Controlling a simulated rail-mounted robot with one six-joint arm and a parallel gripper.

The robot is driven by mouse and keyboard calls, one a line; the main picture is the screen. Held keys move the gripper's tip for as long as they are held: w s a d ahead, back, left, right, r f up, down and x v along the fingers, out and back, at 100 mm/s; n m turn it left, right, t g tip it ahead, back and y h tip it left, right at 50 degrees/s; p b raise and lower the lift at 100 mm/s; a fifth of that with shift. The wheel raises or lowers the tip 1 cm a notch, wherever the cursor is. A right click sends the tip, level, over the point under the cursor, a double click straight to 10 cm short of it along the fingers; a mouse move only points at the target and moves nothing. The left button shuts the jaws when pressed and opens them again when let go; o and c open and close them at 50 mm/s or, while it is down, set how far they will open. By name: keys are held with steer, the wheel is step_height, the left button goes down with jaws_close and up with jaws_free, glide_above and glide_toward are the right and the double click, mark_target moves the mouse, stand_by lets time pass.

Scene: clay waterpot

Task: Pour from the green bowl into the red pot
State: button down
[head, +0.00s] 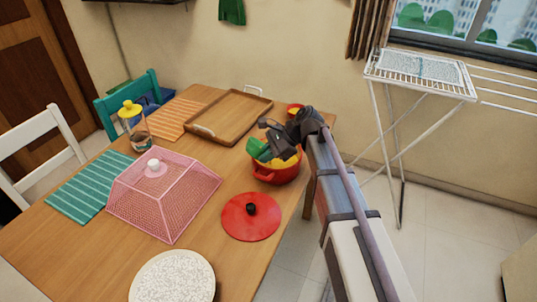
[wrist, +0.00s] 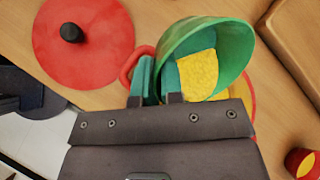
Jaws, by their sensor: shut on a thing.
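The green bowl (head: 257,149) is tilted above the left side of the red pot (head: 276,177). Yellow content shows in the pot. In the wrist view the green bowl (wrist: 232,50) leans over, with a yellow patch inside it. I cannot tell whether any of it is falling. My gripper (head: 268,137) is shut on the bowl's rim; its two fingers (wrist: 157,75) also show in the wrist view. In that view the bowl and gripper hide most of the pot, leaving a red handle (wrist: 133,63) and a bit of edge.
A red lid (head: 250,222) lies in front of the pot. A pink mesh cover (head: 165,203) stands to the left, and a wooden tray (head: 228,117) lies behind. A small red cup (head: 294,110) stands near the back right. The table's right edge is close to the pot.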

steer(key=shift+w+d+g+y+b, duration=0.2)
steer(key=shift+g+y+b, duration=0.3)
steer(key=shift+y+b, duration=0.5)
stand_by(0.5)
steer(key=shift+w+d+r+m+g+y+b, duration=0.1)
steer(key=shift+d+r+m+g+y+b, duration=0.25)
steer(key=shift+y+b, duration=0.55)
stand_by(0.3)
steer(key=shift+a, duration=0.15)
